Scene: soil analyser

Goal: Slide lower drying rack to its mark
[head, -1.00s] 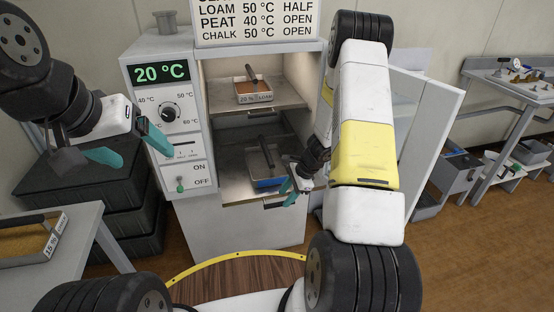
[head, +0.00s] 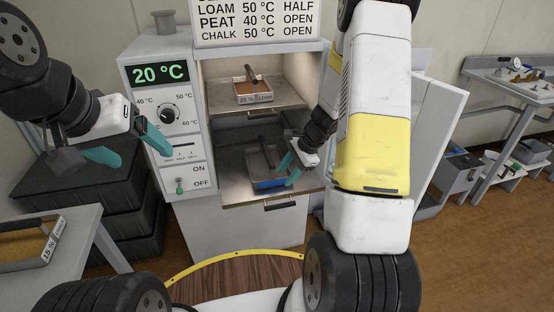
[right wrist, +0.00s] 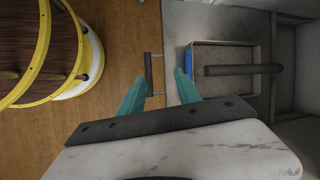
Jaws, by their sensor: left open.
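The lower drying rack (head: 232,194) is a grey shelf in the lower bay of the cabinet, jutting out at the front, with a dark handle (head: 280,205) at its front edge. The handle also shows in the right wrist view (right wrist: 149,75). Contact cannot be told. My left gripper (head: 142,152) is open near the control panel. I cannot make out the mark.
The cabinet door (head: 440,135) stands open at the right, behind my right arm. The control panel (head: 168,125) reads 20 °C. A table (head: 90,225) with another tray is at the left.

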